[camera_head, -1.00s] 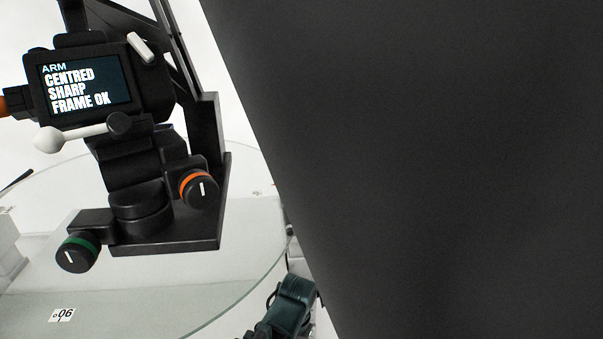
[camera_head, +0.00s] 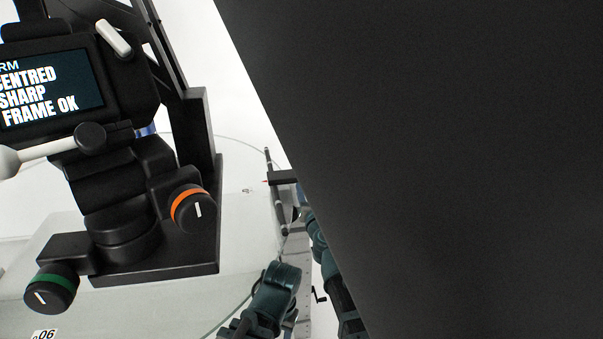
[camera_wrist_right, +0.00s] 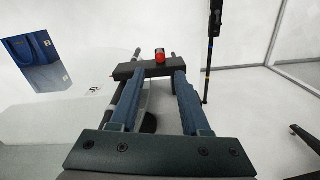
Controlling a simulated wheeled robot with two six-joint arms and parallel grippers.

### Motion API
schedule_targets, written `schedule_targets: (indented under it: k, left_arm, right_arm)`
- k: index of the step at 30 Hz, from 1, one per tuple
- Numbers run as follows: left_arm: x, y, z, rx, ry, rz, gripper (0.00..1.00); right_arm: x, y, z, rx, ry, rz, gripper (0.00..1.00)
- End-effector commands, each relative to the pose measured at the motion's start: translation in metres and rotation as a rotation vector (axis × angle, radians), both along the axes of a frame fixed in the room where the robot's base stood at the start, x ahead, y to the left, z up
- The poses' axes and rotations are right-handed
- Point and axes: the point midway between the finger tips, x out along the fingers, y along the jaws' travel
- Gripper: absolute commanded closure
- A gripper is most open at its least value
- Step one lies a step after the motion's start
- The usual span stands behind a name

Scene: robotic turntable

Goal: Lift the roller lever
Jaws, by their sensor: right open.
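In the right wrist view a black crossbar (camera_wrist_right: 127,71) with a red roller-like piece (camera_wrist_right: 159,56) lies just past the fingertips. It looks like the roller lever, but I cannot be sure. My right gripper (camera_wrist_right: 153,80) is open, its two blue fingers apart and pointing at the bar. Whether they touch it is unclear. In the head view a small dark bar with a red tip (camera_head: 283,177) shows beside the black panel's edge; the right gripper there is mostly hidden. My left gripper cannot be made out.
A camera rig (camera_head: 120,180) with a screen, a white-knobbed lever and orange and green dials stands at left over a glass turntable (camera_head: 190,300). A large black panel (camera_head: 430,150) blocks the head view's right. A blue bag (camera_wrist_right: 27,50) and a dark pole (camera_wrist_right: 210,50) show in the wrist view.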

Motion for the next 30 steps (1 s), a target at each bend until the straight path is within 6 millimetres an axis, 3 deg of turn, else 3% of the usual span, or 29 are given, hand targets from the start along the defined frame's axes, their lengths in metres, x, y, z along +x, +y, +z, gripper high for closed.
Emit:
schedule_targets:
  k: [1, 12, 17, 25, 30]
  left_arm:
    - [0.000, 0.000, 0.000, 0.000, 0.000, 0.000, 0.50]
    - [0.000, 0.000, 0.000, 0.000, 0.000, 0.000, 0.50]
    - [0.000, 0.000, 0.000, 0.000, 0.000, 0.000, 0.50]
    - [0.000, 0.000, 0.000, 0.000, 0.000, 0.000, 0.50]
    - [0.000, 0.000, 0.000, 0.000, 0.000, 0.000, 0.50]
  right_arm:
    - [0.015, 0.003, 0.000, 0.000, 0.000, 0.000, 0.53]
    - [0.086, 0.015, 0.000, 0.000, 0.000, 0.000, 0.53]
    - [0.100, 0.017, 0.000, 0.000, 0.000, 0.000, 0.53]
    - [0.100, 0.017, 0.000, 0.000, 0.000, 0.000, 0.53]
    - [0.100, 0.017, 0.000, 0.000, 0.000, 0.000, 0.82]
